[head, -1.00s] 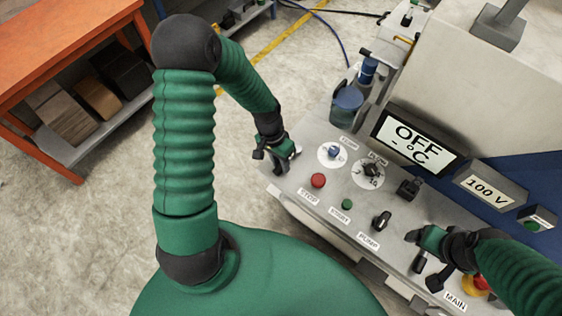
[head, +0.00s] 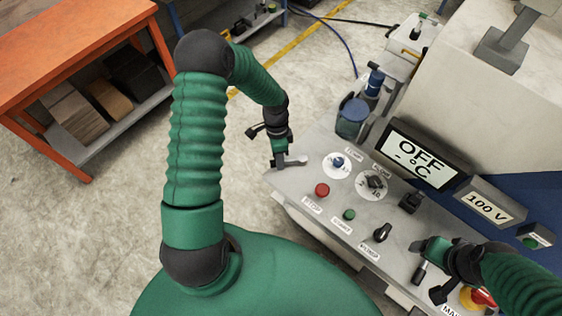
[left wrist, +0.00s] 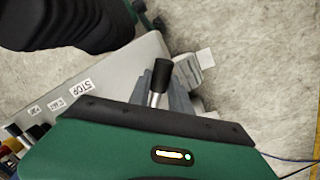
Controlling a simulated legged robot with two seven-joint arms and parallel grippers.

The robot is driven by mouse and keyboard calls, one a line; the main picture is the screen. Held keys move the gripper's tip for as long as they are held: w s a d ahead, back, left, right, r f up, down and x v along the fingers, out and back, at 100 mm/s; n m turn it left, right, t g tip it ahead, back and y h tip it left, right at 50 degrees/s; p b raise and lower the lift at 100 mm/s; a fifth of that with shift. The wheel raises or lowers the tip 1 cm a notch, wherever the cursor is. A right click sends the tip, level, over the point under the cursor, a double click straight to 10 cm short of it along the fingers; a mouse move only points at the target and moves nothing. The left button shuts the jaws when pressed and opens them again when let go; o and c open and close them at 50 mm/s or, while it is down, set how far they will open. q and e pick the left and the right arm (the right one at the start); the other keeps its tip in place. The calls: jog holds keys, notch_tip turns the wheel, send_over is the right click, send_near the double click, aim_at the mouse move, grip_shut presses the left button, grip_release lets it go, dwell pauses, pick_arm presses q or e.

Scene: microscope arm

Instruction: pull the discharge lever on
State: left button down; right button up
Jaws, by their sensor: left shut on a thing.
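My left gripper (head: 287,162) is at the left end of the grey control panel (head: 310,178). In the left wrist view its grey fingers are shut on a lever (left wrist: 159,75) with a black knob and a bright metal stem. I take this as the discharge lever; no label for it is readable. In the head view the gripper largely hides the lever. My right gripper (head: 420,258) is over the panel's right part, by the MAIN label; I cannot tell whether it is open.
A display (head: 420,158) reads OFF. An orange bench (head: 70,50) stands at the upper left. Bare floor lies left of the panel.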

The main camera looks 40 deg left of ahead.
pick_arm(q)
jog(key=shift+w+a+m, duration=0.6)
jog(key=shift+w+m, duration=0.15)
jog(key=shift+m, duration=0.45)
jog(key=shift+r, duration=0.1)
jog(key=c, duration=1.2)
grip_release()
jog(key=shift+c, duration=0.2)
jog(key=shift+o, duration=0.3)
notch_tip(320, 180, up, 16)
jog(key=w+a+b, duration=0.2)
jog(key=shift+w, duration=0.4)
jog(key=shift+r, duration=0.1)
